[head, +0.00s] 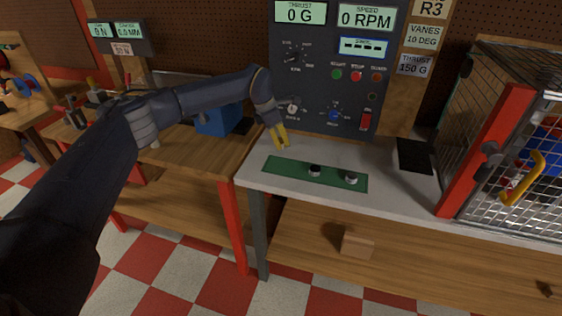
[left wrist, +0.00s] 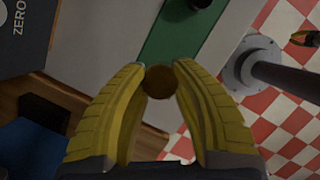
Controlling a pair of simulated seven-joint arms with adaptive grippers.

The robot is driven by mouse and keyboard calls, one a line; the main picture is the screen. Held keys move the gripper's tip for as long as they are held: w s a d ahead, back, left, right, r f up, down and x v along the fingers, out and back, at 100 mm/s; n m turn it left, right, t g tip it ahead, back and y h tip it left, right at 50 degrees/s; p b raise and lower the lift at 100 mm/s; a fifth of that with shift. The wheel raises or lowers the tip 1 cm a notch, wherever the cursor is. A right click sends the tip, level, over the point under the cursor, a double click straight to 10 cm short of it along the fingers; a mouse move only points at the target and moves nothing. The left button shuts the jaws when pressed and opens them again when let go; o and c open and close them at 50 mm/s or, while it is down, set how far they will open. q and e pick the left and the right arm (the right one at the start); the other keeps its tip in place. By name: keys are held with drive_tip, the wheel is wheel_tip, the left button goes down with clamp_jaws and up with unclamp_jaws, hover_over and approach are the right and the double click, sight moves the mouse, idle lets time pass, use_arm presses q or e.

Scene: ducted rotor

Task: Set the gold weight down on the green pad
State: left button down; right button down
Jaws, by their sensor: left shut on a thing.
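My left gripper (head: 281,138) hangs above the bench top, just behind the left end of the green pad (head: 290,168). Its yellow fingers (left wrist: 160,78) are shut on the gold weight (left wrist: 159,83), a small round brownish-gold piece between the fingertips. The weight cannot be made out in the head view. The green pad (left wrist: 172,42) shows beyond the fingertips in the left wrist view, apart from the weight. Two small dark and silver weights stand on the pad, one near its middle (head: 314,170) and one toward its right end (head: 350,178).
A control panel (head: 320,75) with knobs and displays rises right behind the gripper. A caged enclosure (head: 520,150) with a red post stands at the right. A black plate (head: 413,157) lies near it. A small dark, yellow-edged piece (left wrist: 304,38), perhaps my right gripper, shows in the wrist view.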

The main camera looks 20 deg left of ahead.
sight(282, 166)
use_arm(q)
drive_tip(key=shift+f, duration=4.6)
drive_tip(key=shift+f, duration=0.15)
drive_tip(key=c, duration=1.1)
unclamp_jaws()
drive_tip(key=v, duration=1.2)
